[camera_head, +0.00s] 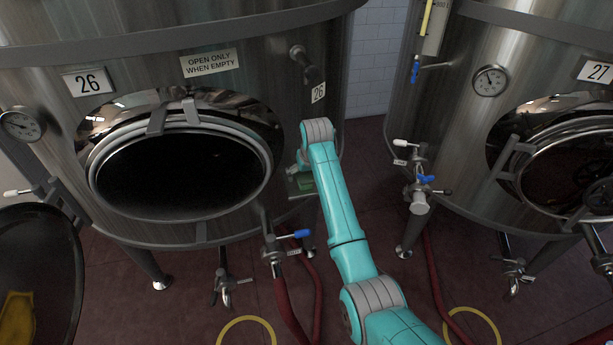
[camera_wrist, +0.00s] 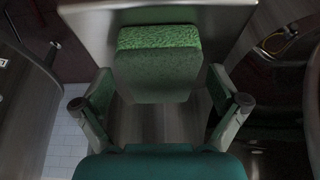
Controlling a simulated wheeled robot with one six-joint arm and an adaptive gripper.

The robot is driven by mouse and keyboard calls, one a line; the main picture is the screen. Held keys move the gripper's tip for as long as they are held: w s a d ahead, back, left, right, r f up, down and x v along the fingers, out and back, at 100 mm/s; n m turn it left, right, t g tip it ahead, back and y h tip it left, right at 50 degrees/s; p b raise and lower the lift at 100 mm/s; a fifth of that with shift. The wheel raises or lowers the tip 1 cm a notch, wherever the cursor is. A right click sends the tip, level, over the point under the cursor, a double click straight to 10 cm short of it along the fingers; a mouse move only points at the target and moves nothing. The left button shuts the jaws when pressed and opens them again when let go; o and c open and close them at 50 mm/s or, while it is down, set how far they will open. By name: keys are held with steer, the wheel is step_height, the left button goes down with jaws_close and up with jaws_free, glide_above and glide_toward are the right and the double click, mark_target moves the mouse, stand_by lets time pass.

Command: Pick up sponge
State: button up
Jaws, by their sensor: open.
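The sponge (camera_wrist: 158,65) is a green block with a brighter, rough top face. In the wrist view it sits at upper middle, on or against a grey metal surface (camera_wrist: 222,22). My gripper (camera_wrist: 160,84) is open, with one finger to the left and one to the right of the sponge's near end. Gaps show between the fingers and the sponge's sides. In the head view a small green patch, likely the sponge (camera_head: 305,183), shows beside the end of my arm, near tank 26. My gripper there is mostly hidden behind my wrist.
Tank 26 (camera_head: 240,95) has an open round hatch (camera_head: 180,175) left of my arm. A blue-handled valve (camera_head: 285,238) and a red hose (camera_head: 285,305) are low beside my arm. Tank 27 (camera_head: 545,115) stands at right, with another valve (camera_head: 418,185). Floor shows between the tanks.

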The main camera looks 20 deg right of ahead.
steer(key=c, duration=0.8)
steer(key=shift+r, duration=0.2)
